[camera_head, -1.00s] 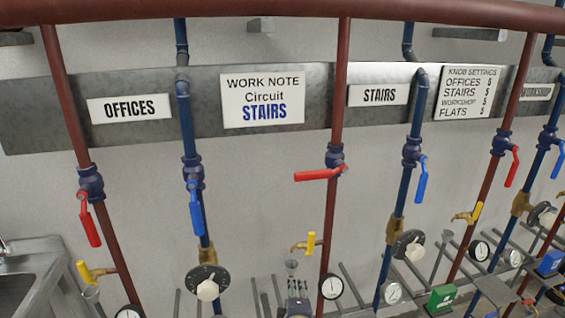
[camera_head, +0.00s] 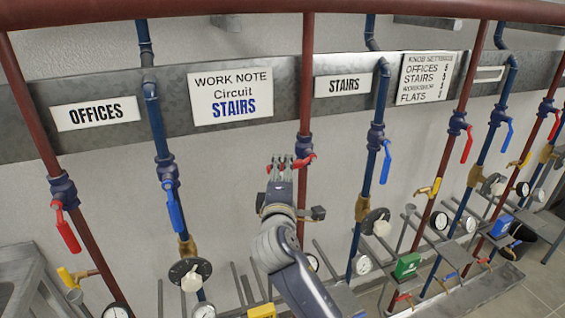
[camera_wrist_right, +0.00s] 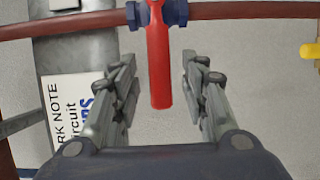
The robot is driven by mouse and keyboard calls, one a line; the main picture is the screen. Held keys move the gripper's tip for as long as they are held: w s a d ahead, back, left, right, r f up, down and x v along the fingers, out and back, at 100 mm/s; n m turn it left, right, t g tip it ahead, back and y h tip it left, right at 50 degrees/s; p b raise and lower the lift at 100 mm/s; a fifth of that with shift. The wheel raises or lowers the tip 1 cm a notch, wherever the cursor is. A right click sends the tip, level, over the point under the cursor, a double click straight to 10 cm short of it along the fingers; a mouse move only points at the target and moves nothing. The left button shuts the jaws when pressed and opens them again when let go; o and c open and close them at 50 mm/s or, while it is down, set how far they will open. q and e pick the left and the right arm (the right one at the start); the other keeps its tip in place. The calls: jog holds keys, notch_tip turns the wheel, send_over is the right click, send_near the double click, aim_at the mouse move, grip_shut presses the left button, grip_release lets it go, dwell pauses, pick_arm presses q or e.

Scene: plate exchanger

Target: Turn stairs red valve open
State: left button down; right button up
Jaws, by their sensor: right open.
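The stairs red valve handle (camera_head: 307,158) sits on the dark red pipe (camera_head: 306,80) left of the STAIRS sign (camera_head: 342,84). In the right wrist view the red handle (camera_wrist_right: 159,70) stands crosswise to its pipe and reaches back between my fingers. My right gripper (camera_head: 280,160) is open around the handle, with a gap visible on both sides. In the head view its fingers hide the left part of the handle. My left gripper is not in view.
The stairs blue valve handle (camera_head: 386,162) hangs on the blue pipe to the right. The offices red handle (camera_head: 67,232) and blue handle (camera_head: 173,207) are to the left. Gauges, a black knob (camera_head: 376,222) and metal pegs stick out below. A work note (camera_head: 232,95) reads "Circuit STAIRS".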

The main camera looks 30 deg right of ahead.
jog(key=shift+x, duration=1.45)
grip_shut()
jog(key=shift+f, duration=0.15)
jog(key=s+d+f+n+t+y+b, duration=0.1)
jog(key=d+f+n+t+y+b, duration=0.1)
jog(key=n, duration=0.9)
jog(key=s+d+f+n+t+y+b, duration=0.1)
jog(key=d+f+n+t+y+b, duration=0.2)
jog(key=n+b, duration=0.6)
jog(key=shift+d+f+n+t+y, duration=0.3)
jog(key=shift+d+f+n+t, duration=0.9)
jog(key=shift+d+f, duration=0.6)
jog(key=shift+b, duration=0.3)
